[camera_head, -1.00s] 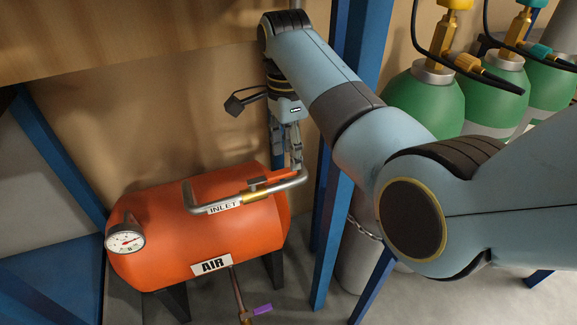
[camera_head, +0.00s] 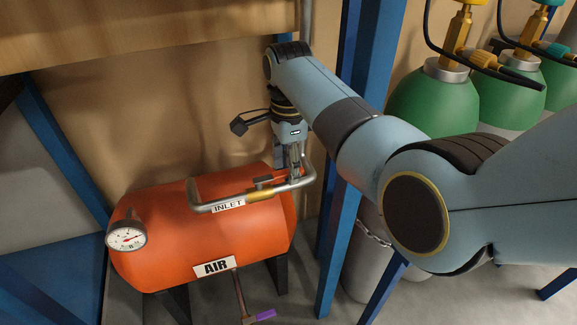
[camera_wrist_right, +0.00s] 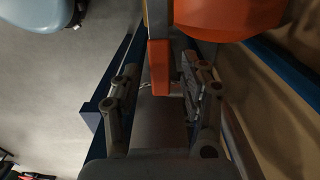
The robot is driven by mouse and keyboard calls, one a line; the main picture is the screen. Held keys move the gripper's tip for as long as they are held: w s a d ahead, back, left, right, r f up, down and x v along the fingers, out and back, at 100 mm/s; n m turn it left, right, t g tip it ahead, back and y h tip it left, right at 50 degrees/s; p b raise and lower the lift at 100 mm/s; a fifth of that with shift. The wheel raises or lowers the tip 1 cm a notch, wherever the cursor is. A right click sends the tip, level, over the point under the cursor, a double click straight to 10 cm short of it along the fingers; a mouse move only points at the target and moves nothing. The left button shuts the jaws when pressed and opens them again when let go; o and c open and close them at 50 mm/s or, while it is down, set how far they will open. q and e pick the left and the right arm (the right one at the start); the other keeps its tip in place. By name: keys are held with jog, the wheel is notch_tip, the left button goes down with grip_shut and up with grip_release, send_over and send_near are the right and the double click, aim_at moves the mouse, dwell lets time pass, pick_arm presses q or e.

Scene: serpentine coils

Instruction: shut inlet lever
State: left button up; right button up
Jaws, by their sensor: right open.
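The inlet lever (camera_wrist_right: 159,68) has an orange-red grip and shows in the wrist view between the two fingers. My right gripper (camera_head: 296,172) points down at the right part of this pipe. In the wrist view my right gripper (camera_wrist_right: 165,85) is open around the lever; contact cannot be told. My left gripper is not in view.
A pressure gauge (camera_head: 126,236) is on the tank's left end. A purple-handled valve (camera_head: 264,314) is below the tank. A blue post (camera_head: 358,130) stands close right of my wrist. Green gas cylinders (camera_head: 430,100) stand at the right. A wooden board (camera_head: 150,35) is overhead.

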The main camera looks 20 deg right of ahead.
grip_shut()
dwell(0.3)
